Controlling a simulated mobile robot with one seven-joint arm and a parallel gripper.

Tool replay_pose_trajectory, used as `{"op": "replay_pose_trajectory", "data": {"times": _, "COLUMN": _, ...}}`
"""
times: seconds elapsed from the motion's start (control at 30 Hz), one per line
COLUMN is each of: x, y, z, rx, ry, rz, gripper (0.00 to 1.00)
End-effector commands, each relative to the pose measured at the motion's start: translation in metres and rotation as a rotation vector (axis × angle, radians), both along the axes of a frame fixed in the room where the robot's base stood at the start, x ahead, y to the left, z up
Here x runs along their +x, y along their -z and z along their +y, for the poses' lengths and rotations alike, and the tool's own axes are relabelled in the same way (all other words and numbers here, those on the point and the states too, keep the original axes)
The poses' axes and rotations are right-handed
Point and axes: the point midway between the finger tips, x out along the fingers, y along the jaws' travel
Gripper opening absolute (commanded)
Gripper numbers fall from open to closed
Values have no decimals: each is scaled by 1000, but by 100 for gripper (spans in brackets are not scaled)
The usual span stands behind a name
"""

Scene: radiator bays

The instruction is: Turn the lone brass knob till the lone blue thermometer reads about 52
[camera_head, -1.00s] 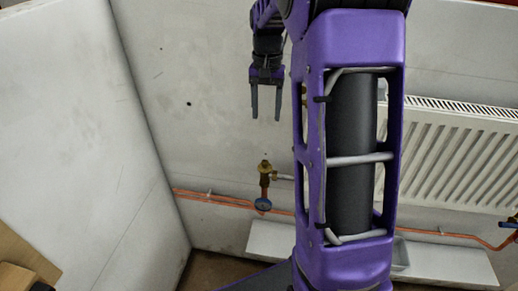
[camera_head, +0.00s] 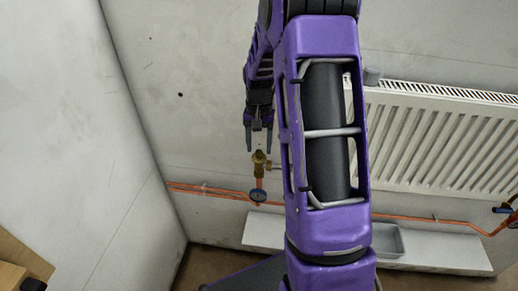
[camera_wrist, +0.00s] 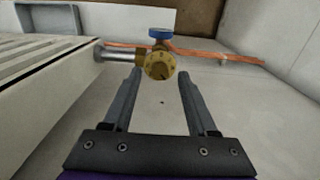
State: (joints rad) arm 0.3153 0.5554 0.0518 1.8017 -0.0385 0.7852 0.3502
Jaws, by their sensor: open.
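The brass knob (camera_head: 259,157) sits on a valve at the left end of the radiator, just below my gripper (camera_head: 259,150) in the head view. The blue thermometer (camera_head: 257,196) is on the copper pipe below the valve. It also shows in the wrist view as a blue rim (camera_wrist: 160,33) seen edge-on. Its reading is too small to make out.
The white radiator (camera_head: 440,140) is on the wall at right, with a shelf-like ledge (camera_head: 440,258) and a grey tray (camera_head: 386,240) below it. Copper pipe (camera_head: 215,192) runs along the wall. A side wall (camera_head: 70,130) stands at left.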

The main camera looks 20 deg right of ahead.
Motion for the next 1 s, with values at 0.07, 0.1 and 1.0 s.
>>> {"op": "replay_pose_trajectory", "data": {"times": 0.07, "x": 0, "y": 8, "z": 0, "rx": 1, "ry": 0, "rz": 2, "gripper": 58}}
{"op": "replay_pose_trajectory", "data": {"times": 0.1, "x": 0, "y": 10, "z": 0, "rx": 1, "ry": 0, "rz": 2, "gripper": 58}}
{"op": "replay_pose_trajectory", "data": {"times": 1.0, "x": 0, "y": 13, "z": 0, "rx": 0, "ry": 1, "rz": 0, "gripper": 0}}
